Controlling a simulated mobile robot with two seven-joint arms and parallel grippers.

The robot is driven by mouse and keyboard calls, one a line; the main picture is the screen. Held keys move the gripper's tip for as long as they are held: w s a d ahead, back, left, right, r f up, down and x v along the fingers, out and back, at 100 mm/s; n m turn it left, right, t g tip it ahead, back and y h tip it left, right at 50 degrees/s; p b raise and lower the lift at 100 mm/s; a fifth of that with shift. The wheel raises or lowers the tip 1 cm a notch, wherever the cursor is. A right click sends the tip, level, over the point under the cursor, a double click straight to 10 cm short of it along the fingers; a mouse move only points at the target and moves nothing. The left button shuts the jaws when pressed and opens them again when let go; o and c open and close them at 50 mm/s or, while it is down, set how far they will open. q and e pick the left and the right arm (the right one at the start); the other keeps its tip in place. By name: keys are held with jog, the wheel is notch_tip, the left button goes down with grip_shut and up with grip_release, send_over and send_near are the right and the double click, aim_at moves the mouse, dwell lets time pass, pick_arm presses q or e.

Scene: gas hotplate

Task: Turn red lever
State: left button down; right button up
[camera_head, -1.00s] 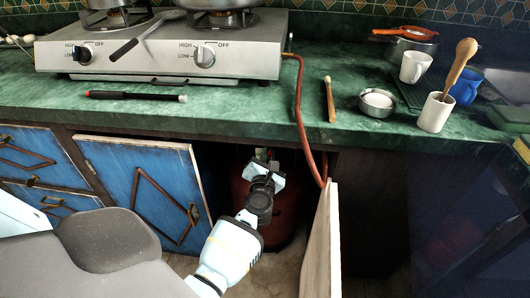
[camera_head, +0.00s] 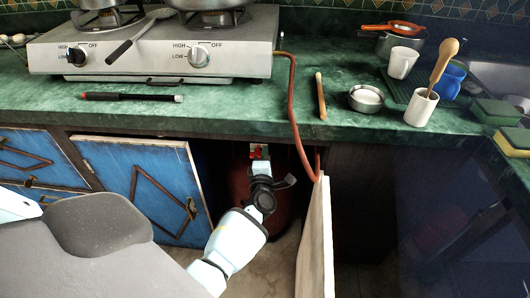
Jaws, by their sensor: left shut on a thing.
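The red lever (camera_head: 254,154) shows as a small red patch in the dark opening of the cabinet under the counter. It sits at the top of the dark red gas cylinder (camera_head: 238,182). My left gripper (camera_head: 260,153) reaches into the opening from below and is shut on the red lever. The gripper and wrist hide most of the lever and much of the cylinder. My right gripper is not in view.
A blue cabinet door (camera_head: 150,190) stands left of my arm. A pale open door (camera_head: 315,240) stands close on its right. An orange hose (camera_head: 294,110) runs down from the hotplate (camera_head: 150,55). The green counter (camera_head: 230,110) is above.

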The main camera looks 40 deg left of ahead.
pick_arm(q)
jog(key=shift+f+m, duration=0.1)
jog(key=shift+m, duration=0.6)
jog(key=c, duration=1.5)
grip_release()
jog(key=shift+s, duration=0.1)
jog(key=p+v, duration=0.2)
jog(key=v, duration=0.5)
jog(key=shift+s+d, duration=0.2)
jog(key=shift+s, duration=0.1)
